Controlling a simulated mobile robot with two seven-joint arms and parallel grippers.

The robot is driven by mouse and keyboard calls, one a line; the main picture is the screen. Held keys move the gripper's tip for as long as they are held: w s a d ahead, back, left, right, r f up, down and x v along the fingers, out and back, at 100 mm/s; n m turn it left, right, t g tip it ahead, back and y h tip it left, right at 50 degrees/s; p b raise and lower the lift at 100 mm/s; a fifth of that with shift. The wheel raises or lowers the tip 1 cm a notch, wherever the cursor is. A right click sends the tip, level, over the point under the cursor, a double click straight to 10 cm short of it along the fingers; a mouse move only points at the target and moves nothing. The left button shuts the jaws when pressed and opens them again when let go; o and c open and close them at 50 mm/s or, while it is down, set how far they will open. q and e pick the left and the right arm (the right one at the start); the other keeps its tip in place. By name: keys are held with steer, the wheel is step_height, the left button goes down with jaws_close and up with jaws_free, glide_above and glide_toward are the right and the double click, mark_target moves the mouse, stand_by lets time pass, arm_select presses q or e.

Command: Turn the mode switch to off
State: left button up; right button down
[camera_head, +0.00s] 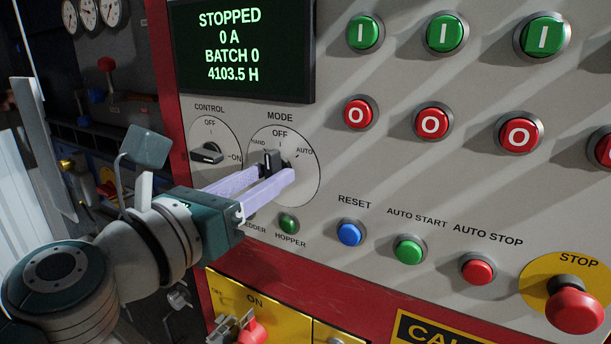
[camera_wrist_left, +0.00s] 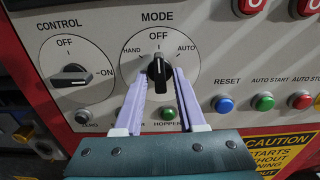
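The mode switch (camera_head: 270,160) is a dark knob on a round white plate of the grey panel. In the left wrist view the mode switch (camera_wrist_left: 159,70) stands upright, its white mark pointing at OFF, between HAND and AUTO. My left gripper (camera_head: 277,174) is at the switch, with its two pale lilac fingers on either side of the knob. In the left wrist view the left gripper (camera_wrist_left: 160,76) shows small gaps between fingers and knob, so it looks open around it. Whether a finger touches is hard to tell. My right gripper is not in view.
The control switch (camera_head: 207,154) sits left of the mode plate. Small hopper (camera_head: 288,223) and blue reset (camera_head: 351,233) buttons lie below and right. A large red stop button (camera_head: 574,304) sticks out lower right. A green-text display (camera_head: 240,52) is above.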

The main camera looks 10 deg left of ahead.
arm_select(q)
steer(key=shift+o, duration=0.9)
steer(key=v, duration=0.7)
steer(key=shift+p, duration=0.3)
